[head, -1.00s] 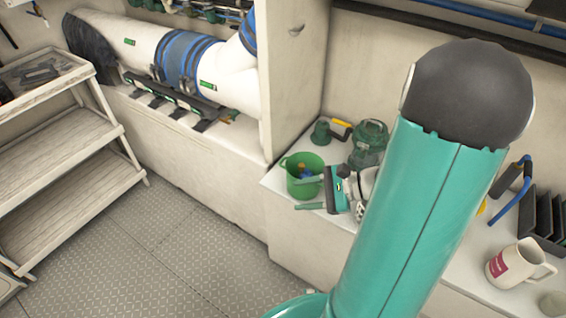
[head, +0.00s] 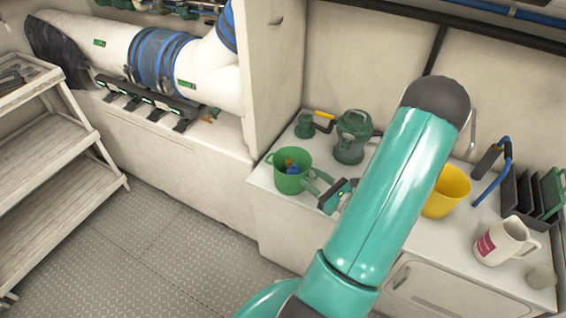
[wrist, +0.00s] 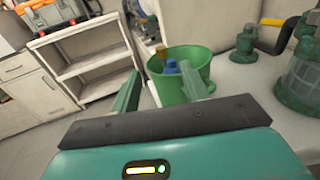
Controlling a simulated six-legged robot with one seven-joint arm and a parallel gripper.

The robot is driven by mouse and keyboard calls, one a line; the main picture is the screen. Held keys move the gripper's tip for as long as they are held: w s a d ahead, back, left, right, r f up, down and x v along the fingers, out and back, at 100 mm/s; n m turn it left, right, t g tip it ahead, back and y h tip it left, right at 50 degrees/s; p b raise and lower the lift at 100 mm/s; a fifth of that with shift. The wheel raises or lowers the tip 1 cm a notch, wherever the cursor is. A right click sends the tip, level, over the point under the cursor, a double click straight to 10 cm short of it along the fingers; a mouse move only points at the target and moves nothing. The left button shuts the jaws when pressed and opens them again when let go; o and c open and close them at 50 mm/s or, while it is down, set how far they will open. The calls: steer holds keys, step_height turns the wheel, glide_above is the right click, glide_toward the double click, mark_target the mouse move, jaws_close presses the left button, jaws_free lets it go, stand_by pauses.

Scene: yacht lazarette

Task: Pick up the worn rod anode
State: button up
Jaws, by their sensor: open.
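I cannot pick out the worn rod anode with certainty in either view. A green bucket (head: 290,184) stands on the white counter (head: 290,218) and holds a blue item and a brown item. In the wrist view the blue item (wrist: 172,66) and the brown item (wrist: 161,53) show inside the green bucket (wrist: 190,62). My gripper (head: 316,182) is open and empty, just right of the bucket in the head view. In the wrist view my gripper (wrist: 163,84) has its two green fingers spread, with the bucket beyond and partly between them.
A green lantern-like canister (head: 351,138) and a smaller green fitting (head: 305,126) stand behind the bucket. Right of my arm are a yellow bucket (head: 446,192), a white jug (head: 502,241), a dark rack (head: 525,195) and a grey cylinder (head: 541,276). Shelves (head: 50,180) stand left; the floor between is clear.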

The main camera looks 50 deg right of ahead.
mark_target(289, 161)
steer(key=w, duration=1.1)
steer(key=shift+w+d+f, duration=0.1)
steer(key=shift+w+d, duration=0.1)
steer(key=shift+d, duration=0.05)
steer(key=shift+c, duration=0.3)
jaws_close()
